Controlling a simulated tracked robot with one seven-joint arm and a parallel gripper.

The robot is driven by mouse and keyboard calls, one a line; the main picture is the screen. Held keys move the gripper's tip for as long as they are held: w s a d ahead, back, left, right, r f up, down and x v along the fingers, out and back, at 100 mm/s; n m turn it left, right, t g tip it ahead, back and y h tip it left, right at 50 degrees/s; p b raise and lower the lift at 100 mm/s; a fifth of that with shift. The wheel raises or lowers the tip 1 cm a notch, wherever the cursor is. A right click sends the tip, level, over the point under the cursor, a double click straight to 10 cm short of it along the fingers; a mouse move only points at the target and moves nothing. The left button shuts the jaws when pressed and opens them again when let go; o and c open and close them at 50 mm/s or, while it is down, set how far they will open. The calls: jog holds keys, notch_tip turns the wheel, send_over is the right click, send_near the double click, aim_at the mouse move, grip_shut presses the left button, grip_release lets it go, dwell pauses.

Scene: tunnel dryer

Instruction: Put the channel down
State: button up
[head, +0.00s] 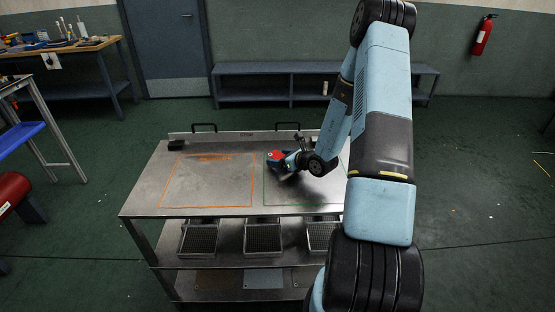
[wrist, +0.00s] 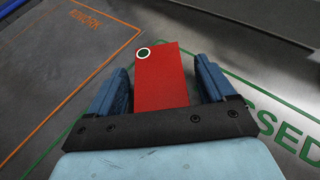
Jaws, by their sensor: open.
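The channel, a red block-like piece with a white-ringed dark green dot (wrist: 160,70), lies between the two blue fingers of my gripper (wrist: 168,88) in the wrist view. The fingers stand open, one on each side of it, with a small gap visible on the right. In the head view the red piece (head: 276,155) is at the table's upper middle, inside the green-outlined area near its left line. My gripper (head: 283,163) is right at it, low over the tabletop. Its underside is hidden, so its contact with the table cannot be told.
The metal table (head: 140,195) has an orange-outlined area on the left, mostly bare. Mesh trays (head: 263,238) sit on the shelf below. Two black handles stand at its back edge.

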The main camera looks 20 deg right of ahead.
jog(key=shift+s, duration=0.1)
jog(key=v, duration=1.1)
jog(key=shift+s+d+r, duration=0.15)
jog(key=shift+s+r, duration=0.05)
jog(key=shift+s, duration=0.05)
jog(key=s+a+r+n+g+y, duration=0.2)
jog(key=s+a+r+n+g, duration=0.25)
jog(key=a+r+n, duration=0.45)
jog(key=s+a+r+n+g+y, duration=0.2)
jog(key=s+a+r+n+g, duration=0.25)
jog(key=a+r+n, duration=0.5)
jog(key=s+d+r+n+t+h, duration=0.1)
jog(key=s+d+r+n+h, duration=0.2)
jog(key=s+r+n+h, duration=0.2)
jog(key=s+d+r+n+t+h, duration=0.1)
jog(key=s+r+n+h, duration=0.4)
jog(key=s+r, duration=0.5)
jog(key=s+d+n, duration=0.1)
jog(key=s+n, duration=0.1)
jog(key=s, duration=0.1)
jog(key=shift+s+d+r+t, duration=0.15)
jog(key=shift+d+r+t, duration=0.15)
jog(key=shift+d+r, duration=0.1)
